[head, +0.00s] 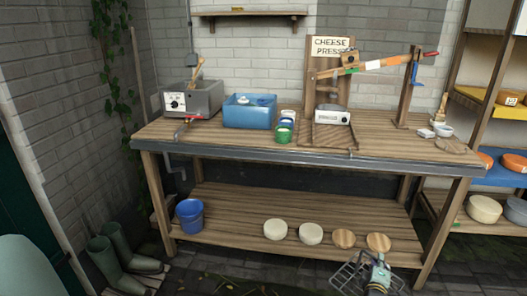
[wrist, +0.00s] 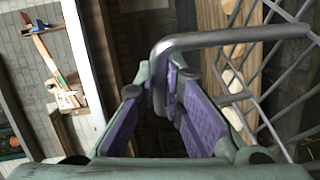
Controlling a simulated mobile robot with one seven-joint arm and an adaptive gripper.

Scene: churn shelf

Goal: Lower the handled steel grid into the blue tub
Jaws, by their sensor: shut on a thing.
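The steel grid (head: 347,278) hangs low in front of the bench at the bottom right of the head view. My gripper (head: 379,262) is at its right side, over the floor. In the wrist view my gripper (wrist: 168,80) is shut on the grid's bent grey handle (wrist: 235,36), with the purple pads around the bar. The crossed bars of the grid (wrist: 262,85) fill the right side there. The blue tub (head: 248,117) stands on the bench top, left of centre, well apart from the grid. A pale item (head: 262,99) shows at its open top.
The grey control box (head: 193,98) stands left of the tub; green and white pots (head: 284,132) stand right of it. The wooden cheese press (head: 375,65) rises further right. The bench front edge (head: 300,157) lies between grid and tub. The lower shelf holds a blue bucket (head: 190,215) and several discs.

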